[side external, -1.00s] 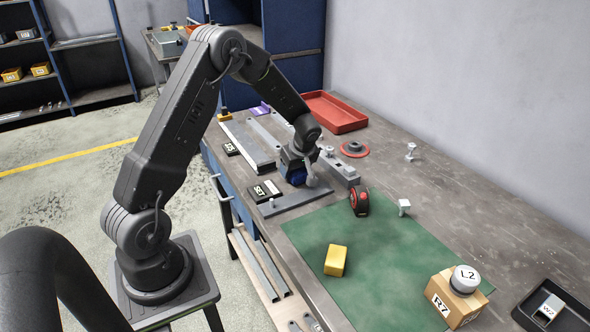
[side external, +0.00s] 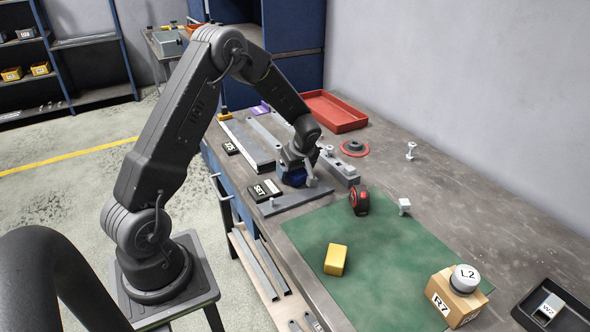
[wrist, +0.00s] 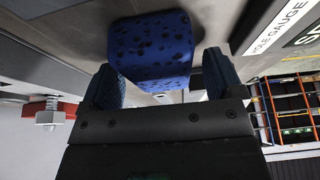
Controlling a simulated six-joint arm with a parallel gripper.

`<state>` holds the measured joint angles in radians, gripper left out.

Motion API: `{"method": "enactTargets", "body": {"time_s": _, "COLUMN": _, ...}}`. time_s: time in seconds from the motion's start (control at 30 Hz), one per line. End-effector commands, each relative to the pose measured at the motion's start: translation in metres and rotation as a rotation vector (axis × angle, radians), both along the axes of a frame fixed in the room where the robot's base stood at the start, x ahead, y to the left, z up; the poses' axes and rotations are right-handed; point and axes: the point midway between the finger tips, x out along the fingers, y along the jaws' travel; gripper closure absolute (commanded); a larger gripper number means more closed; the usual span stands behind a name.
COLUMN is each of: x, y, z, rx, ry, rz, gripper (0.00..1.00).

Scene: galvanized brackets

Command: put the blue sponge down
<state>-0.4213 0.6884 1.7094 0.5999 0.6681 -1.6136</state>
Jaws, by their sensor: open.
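The blue sponge (side external: 292,178) sits low at my gripper, between the grey plate and the grey channel piece on the bench. In the wrist view the dark-speckled blue sponge (wrist: 150,45) shows just beyond and between the two fingers. My gripper (side external: 300,170) is open above and around it. In the wrist view the fingers of my gripper (wrist: 162,78) stand apart, with textured blue inner pads. A gap shows between the sponge and the right finger; contact at the left finger is unclear. The sponge's underside is hidden.
A flat grey plate (side external: 290,202) with a small upright peg lies in front. A grey channel piece (side external: 340,170) and a red-and-black tape measure (side external: 360,201) are to the right. The green mat (side external: 385,250) has free room around a yellow block (side external: 336,260).

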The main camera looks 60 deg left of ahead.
Motion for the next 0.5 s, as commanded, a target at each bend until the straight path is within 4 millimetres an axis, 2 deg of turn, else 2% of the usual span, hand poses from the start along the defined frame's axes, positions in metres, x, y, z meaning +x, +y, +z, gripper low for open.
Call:
{"method": "enactTargets", "body": {"time_s": 0.17, "x": 0.001, "y": -0.010, "z": 0.025, "rx": 0.003, "ry": -0.004, "rz": -0.003, "gripper": 0.13}}
{"method": "enactTargets", "body": {"time_s": 0.5, "x": 0.001, "y": -0.037, "z": 0.089, "rx": 0.001, "ry": -0.005, "rz": -0.002, "gripper": 0.13}}
